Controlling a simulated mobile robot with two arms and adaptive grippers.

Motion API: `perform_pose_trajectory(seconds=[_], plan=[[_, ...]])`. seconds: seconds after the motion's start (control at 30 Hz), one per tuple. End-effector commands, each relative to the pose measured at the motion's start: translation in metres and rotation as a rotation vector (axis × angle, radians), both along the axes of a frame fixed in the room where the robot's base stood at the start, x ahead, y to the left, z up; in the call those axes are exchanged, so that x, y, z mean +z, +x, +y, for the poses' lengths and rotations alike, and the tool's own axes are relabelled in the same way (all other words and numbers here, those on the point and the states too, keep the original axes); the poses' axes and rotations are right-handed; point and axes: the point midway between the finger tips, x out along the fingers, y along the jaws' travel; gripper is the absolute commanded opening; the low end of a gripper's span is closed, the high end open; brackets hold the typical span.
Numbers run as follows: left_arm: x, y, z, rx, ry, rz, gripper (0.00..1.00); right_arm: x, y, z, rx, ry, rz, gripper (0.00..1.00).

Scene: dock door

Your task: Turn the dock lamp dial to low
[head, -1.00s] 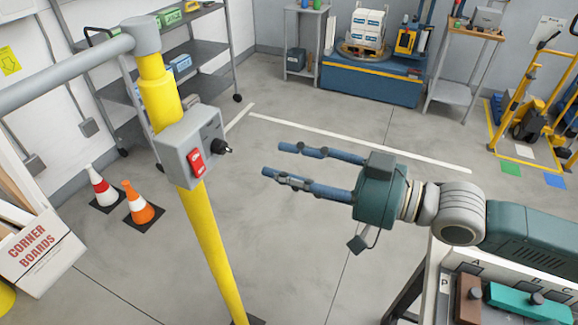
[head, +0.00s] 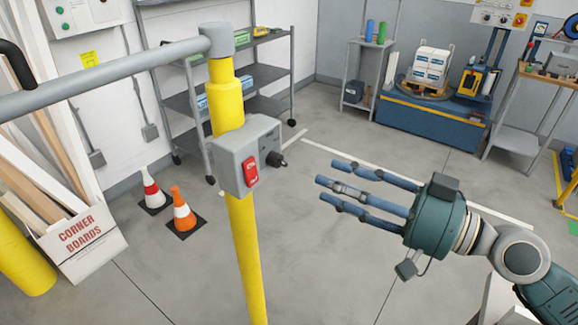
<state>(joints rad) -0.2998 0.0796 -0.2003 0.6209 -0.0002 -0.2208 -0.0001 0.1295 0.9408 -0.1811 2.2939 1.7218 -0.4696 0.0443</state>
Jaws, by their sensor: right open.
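A grey control box (head: 243,157) is fixed to a yellow post (head: 246,250). A black dial (head: 276,159) sticks out from its right-hand face. A red rocker switch (head: 250,172) is on the face toward me. My right gripper (head: 335,184) is to the right of the box, its blue fingers spread, open and empty. The fingers point left toward the dial, with a gap between the fingertips and the dial. The marks around the dial are too small to read. My left gripper is not in view.
A grey arm (head: 110,78) runs left from the post top. Two cones (head: 182,212) and a corner-boards box (head: 82,240) stand at left. A shelf rack (head: 262,78) is behind the post. A blue pallet-wrapping machine (head: 425,118) is at back right. The floor between is open.

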Motion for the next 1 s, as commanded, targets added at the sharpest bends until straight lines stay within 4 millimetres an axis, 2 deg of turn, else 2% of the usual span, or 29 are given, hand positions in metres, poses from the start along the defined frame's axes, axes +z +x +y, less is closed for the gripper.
perform_pose_trajectory(seconds=[0.03, 0.2, 0.5, 0.67, 0.93, 0.97, 1.0], plan=[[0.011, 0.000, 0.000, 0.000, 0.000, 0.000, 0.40, 0.008, 0.003, 0.006, 0.001, 0.004, -0.001, 0.41], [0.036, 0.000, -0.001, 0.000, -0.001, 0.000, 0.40, 0.011, 0.020, 0.033, 0.002, 0.006, 0.000, 0.41], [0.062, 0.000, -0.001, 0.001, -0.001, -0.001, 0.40, 0.006, 0.047, 0.074, 0.001, 0.003, 0.001, 0.41], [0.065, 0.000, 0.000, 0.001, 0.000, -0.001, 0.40, 0.003, 0.052, 0.083, 0.001, 0.000, 0.000, 0.41], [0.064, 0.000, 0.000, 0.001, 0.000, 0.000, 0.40, 0.001, 0.053, 0.084, 0.001, -0.002, -0.001, 0.41], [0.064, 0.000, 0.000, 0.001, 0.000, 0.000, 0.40, 0.001, 0.053, 0.084, 0.001, -0.001, 0.000, 0.39], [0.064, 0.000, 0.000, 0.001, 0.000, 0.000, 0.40, 0.001, 0.053, 0.084, 0.001, -0.001, 0.000, 0.31]])
